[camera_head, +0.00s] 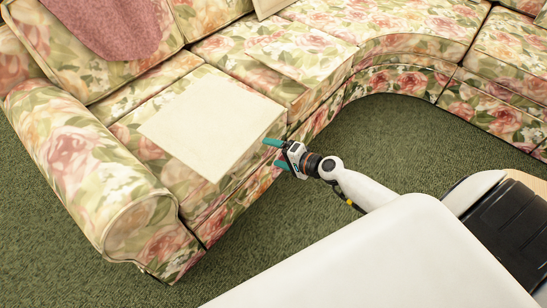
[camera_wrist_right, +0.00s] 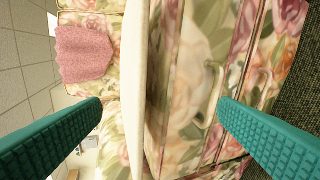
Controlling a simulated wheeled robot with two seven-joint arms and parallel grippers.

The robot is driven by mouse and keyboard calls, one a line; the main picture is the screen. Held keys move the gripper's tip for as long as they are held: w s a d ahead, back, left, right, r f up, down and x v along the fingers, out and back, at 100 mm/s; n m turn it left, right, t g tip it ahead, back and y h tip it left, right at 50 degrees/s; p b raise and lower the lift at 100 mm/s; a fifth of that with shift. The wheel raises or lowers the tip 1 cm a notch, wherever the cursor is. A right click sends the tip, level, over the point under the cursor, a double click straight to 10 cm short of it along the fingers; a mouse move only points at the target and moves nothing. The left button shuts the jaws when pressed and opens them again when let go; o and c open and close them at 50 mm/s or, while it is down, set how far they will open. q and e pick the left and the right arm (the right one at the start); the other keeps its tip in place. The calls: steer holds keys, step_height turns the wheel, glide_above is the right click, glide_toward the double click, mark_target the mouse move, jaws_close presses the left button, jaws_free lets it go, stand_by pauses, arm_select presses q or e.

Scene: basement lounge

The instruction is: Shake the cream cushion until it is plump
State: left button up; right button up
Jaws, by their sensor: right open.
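The cream cushion (camera_head: 208,118) lies flat on the floral seat near the sofa's left arm, its right corner reaching the seat's front edge. My right gripper (camera_head: 271,154) is open at that front corner, with its teal fingers spread. In the right wrist view the cushion (camera_wrist_right: 136,70) shows edge-on as a thin pale band between the two fingers (camera_wrist_right: 161,106), closer to the left one. No finger visibly presses on it. My left gripper is not in view.
The floral sectional sofa (camera_head: 75,150) curves away to the right. A pink throw (camera_head: 118,28) hangs over its backrest and also shows in the right wrist view (camera_wrist_right: 84,54). Green carpet (camera_head: 395,140) is clear in front of the sofa.

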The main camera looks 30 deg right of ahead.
mark_target(254, 142)
steer(key=shift+m+t+y, duration=0.3)
steer(key=x, duration=0.2)
steer(key=r+b+x, duration=0.1)
steer(key=x, duration=0.2)
steer(key=r+b+x, duration=0.1)
steer(key=x, duration=0.2)
steer(key=shift+w+a+f, duration=0.1)
steer(key=shift+w+a, duration=0.15)
steer(key=shift+w, duration=0.1)
steer(key=shift+w+a+f, duration=0.2)
steer(key=shift+w+a, duration=0.05)
steer(key=shift+w, duration=0.3)
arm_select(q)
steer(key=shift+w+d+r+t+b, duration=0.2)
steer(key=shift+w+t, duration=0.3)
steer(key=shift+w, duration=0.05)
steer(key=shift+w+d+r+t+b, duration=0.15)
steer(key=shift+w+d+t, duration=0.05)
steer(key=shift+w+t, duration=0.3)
arm_select(e)
steer(key=shift+w+a, duration=0.15)
steer(key=shift+w, duration=0.2)
steer(key=shift+f, duration=0.1)
